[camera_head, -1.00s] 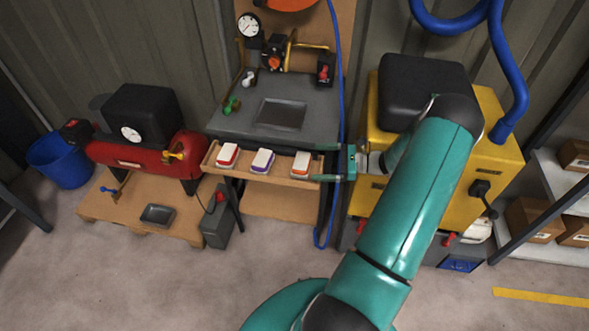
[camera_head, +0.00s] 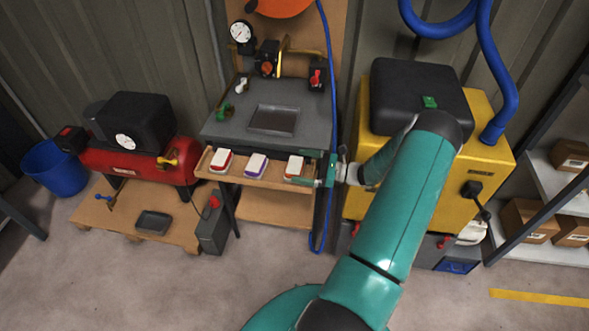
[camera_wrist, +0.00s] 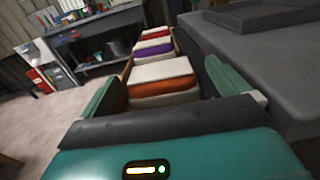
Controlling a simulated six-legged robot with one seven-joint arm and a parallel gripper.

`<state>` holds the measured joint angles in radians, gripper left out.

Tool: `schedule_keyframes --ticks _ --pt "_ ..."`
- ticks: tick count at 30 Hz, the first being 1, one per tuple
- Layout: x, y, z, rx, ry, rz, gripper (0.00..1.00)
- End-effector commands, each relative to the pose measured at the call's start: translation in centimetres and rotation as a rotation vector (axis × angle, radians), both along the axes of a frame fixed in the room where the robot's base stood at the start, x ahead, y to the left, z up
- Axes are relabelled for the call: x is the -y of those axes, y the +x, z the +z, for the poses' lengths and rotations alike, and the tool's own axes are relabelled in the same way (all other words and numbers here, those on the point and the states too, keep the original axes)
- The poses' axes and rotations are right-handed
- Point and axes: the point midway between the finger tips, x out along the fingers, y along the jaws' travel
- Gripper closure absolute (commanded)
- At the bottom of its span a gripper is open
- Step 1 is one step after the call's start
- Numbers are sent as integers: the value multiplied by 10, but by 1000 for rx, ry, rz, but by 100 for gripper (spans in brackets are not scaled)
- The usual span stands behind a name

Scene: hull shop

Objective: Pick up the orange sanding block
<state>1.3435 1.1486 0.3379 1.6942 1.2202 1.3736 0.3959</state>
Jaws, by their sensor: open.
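The orange sanding block (camera_head: 295,166) has a white top over an orange band. It lies at the right end of a narrow wooden tray (camera_head: 270,182), and it is the nearest block in the wrist view (camera_wrist: 160,82). My gripper (camera_head: 303,168) reaches in from the right with its fingers pointing left. In the wrist view the open teal fingers (camera_wrist: 165,76) stand either side of the orange block. No grip on it shows, and I cannot tell whether either finger touches it. The gripper's front edge is close to the block's near end.
A purple block (camera_head: 256,164) and a red block (camera_head: 221,159) lie left of the orange one in the same tray. A grey bench top (camera_head: 230,130) rises just behind. A blue hose (camera_head: 331,110) hangs close by. A yellow machine (camera_head: 480,150) stands at right.

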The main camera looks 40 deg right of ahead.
Motion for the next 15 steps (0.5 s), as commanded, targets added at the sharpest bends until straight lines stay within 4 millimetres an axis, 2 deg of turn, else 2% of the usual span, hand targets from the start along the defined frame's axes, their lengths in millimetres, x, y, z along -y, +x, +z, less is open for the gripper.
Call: schedule_keyframes --ticks 3,10,15 --pt "-10 11 0 -1 1 2 0" --pt "-11 12 0 -1 1 1 0" --pt "-11 12 0 -1 1 2 33"
